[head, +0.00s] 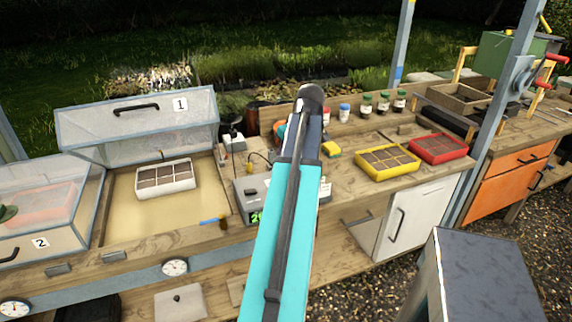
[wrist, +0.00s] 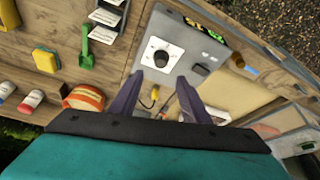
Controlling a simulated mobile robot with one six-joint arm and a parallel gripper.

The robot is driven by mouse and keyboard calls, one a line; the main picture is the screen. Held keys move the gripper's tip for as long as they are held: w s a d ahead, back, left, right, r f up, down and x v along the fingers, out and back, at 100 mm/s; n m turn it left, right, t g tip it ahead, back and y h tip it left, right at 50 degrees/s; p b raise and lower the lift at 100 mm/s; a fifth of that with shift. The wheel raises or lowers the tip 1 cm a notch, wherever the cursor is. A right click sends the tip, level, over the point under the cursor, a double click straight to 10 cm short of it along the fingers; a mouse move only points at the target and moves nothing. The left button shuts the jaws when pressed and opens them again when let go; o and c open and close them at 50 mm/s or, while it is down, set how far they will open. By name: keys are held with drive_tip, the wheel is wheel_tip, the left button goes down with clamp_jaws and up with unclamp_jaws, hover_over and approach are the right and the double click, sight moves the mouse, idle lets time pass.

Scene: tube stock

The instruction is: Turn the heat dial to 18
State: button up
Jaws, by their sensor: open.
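The heat dial (wrist: 161,57) is a dark round knob on a white square plate, set on a grey control box (wrist: 185,28). In the wrist view a green lit display (wrist: 205,27) sits beside it; I cannot read its digits. My gripper (wrist: 160,76) is open and empty. Its two dark fingers reach toward the dial, one to each side below it in the picture; I cannot tell how far above the box they are. In the head view the grey box (head: 248,193) shows left of my arm, which hides the dial and my gripper.
In the head view, yellow (head: 388,176) and red (head: 412,148) trays stand right, and a lidded frame (head: 225,205) with a seed tray stands left.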

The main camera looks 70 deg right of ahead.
drive_tip(key=shift+v, duration=1.4)
drive_tip(key=shift+r, duration=0.1)
